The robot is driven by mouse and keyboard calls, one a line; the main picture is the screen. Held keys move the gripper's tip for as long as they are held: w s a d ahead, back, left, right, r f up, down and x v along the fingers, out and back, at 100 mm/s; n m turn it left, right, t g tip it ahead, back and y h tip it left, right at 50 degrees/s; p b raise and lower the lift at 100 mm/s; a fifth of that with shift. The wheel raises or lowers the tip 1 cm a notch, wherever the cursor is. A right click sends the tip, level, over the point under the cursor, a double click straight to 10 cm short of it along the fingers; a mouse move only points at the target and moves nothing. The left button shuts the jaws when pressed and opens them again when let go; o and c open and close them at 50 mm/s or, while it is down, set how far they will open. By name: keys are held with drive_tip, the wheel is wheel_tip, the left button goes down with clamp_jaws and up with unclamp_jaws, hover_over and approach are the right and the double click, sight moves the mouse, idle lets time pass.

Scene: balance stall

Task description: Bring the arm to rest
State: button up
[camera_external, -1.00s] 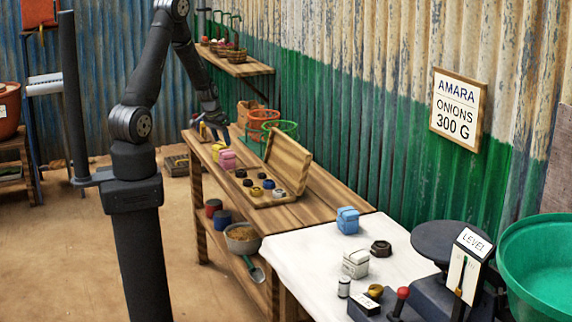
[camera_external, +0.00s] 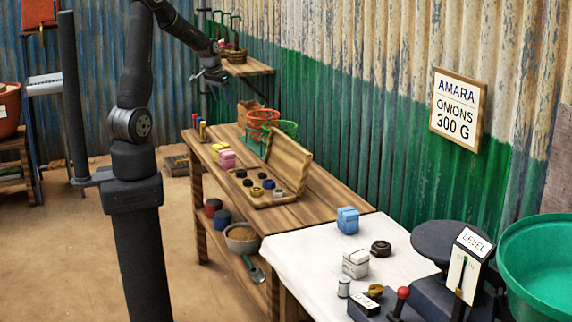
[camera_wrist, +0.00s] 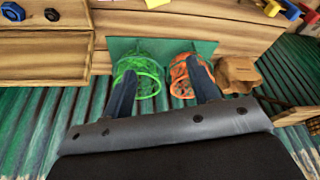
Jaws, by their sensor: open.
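My gripper (camera_external: 214,78) is in the air above the far end of the wooden bench (camera_external: 318,197), near the wall shelf. In the wrist view my gripper (camera_wrist: 165,88) shows two dark fingers spread apart with nothing between them. Beyond the fingers, a green wire basket (camera_wrist: 138,75) and an orange wire basket (camera_wrist: 187,72) stand side by side on a green patch. My arm (camera_external: 130,80) is raised and reaches toward the back.
A wall shelf (camera_external: 250,68) with baskets is close to my gripper. A balance (camera_external: 440,240) and green basin (camera_external: 540,262) stand front right.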

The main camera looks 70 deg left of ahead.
drive_tip(key=w+d+m, duration=0.2)
drive_tip(key=w+d, duration=0.2)
drive_tip(key=d, duration=0.3)
drive_tip(key=w+d+m+h, duration=0.1)
drive_tip(key=w+d+m, duration=0.1)
drive_tip(key=w+d, duration=0.2)
drive_tip(key=d, duration=0.2)
drive_tip(key=shift+w+d+f+m, duration=0.15)
drive_tip(key=shift+w+d+m, duration=0.15)
drive_tip(key=shift+w+d, duration=0.1)
